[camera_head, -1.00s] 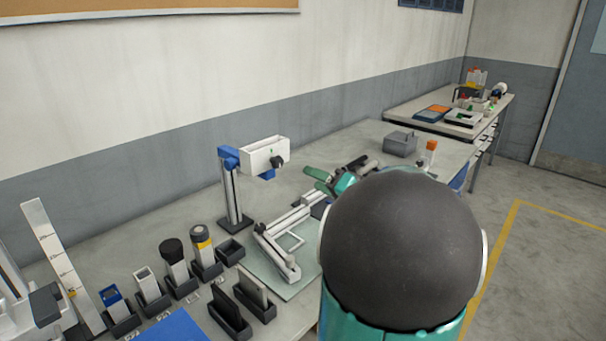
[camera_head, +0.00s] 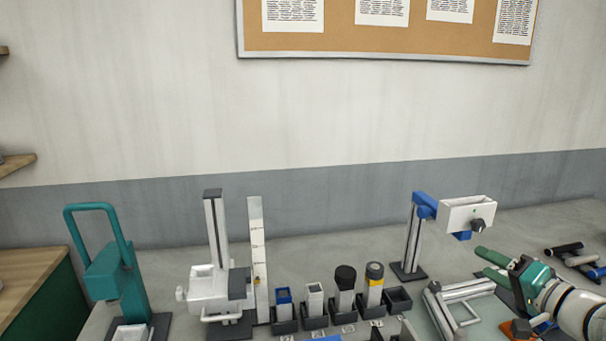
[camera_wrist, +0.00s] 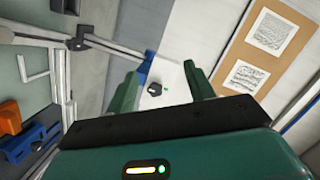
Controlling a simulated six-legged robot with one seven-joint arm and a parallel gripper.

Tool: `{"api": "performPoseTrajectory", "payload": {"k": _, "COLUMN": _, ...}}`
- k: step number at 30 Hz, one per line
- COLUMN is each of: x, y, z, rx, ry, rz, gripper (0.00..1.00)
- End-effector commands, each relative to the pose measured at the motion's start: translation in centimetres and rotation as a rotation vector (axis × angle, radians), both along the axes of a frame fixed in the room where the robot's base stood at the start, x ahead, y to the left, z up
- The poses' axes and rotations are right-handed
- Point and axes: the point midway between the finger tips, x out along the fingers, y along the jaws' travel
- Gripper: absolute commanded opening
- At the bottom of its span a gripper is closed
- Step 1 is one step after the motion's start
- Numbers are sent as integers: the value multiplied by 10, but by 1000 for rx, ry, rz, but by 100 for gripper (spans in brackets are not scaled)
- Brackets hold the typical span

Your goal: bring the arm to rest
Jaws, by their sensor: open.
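My gripper (camera_head: 488,264) is at the right of the head view, with its two green fingers apart and nothing between them. It hangs above the right end of the bench, to the right of a metal frame (camera_head: 462,293) on a pale mat. In the wrist view my gripper (camera_wrist: 165,92) shows both green fingers spread wide. A white box with a dark knob (camera_wrist: 158,86) shows beyond and between the fingers, apart from them. In the head view this white box (camera_head: 467,213) sits on a blue-topped post, up and left of my gripper.
A row of dark holders (camera_head: 285,326) with several upright pieces stands mid-bench. A white column device (camera_head: 217,262) and a teal press (camera_head: 118,268) stand at left. Dark cylinders (camera_head: 565,248) lie right of my gripper. An orange and blue part (camera_wrist: 25,140) shows in the wrist view.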

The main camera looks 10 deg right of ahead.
Motion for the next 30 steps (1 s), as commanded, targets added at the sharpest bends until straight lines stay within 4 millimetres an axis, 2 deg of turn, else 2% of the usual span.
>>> {"api": "performPoseTrajectory", "payload": {"k": 1, "x": 6, "y": 36, "z": 0, "rx": 1, "ry": 51, "rz": 82, "gripper": 53}}
{"api": "performPoseTrajectory", "payload": {"k": 4, "x": 6, "y": 106, "z": -10, "rx": -12, "ry": 191, "rz": 239, "gripper": 53}}
{"api": "performPoseTrajectory", "payload": {"k": 6, "x": -1, "y": 153, "z": -19, "rx": -44, "ry": 300, "rz": 337, "gripper": 53}}
{"api": "performPoseTrajectory", "payload": {"k": 9, "x": -20, "y": 208, "z": -34, "rx": -128, "ry": 452, "rz": 448, "gripper": 53}}
{"api": "performPoseTrajectory", "payload": {"k": 12, "x": -45, "y": 248, "z": -48, "rx": -248, "ry": 586, "rz": 517, "gripper": 53}}
{"api": "performPoseTrajectory", "payload": {"k": 15, "x": -70, "y": 276, "z": -60, "rx": -399, "ry": 694, "rz": 548, "gripper": 53}}
{"api": "performPoseTrajectory", "payload": {"k": 18, "x": -92, "y": 290, "z": -69, "rx": -573, "ry": 762, "rz": 539, "gripper": 53}}
{"api": "performPoseTrajectory", "payload": {"k": 24, "x": -117, "y": 298, "z": -69, "rx": -865, "ry": 782, "rz": 454, "gripper": 53}}
{"api": "performPoseTrajectory", "payload": {"k": 30, "x": -121, "y": 297, "z": -66, "rx": -957, "ry": 766, "rz": 407, "gripper": 53}}
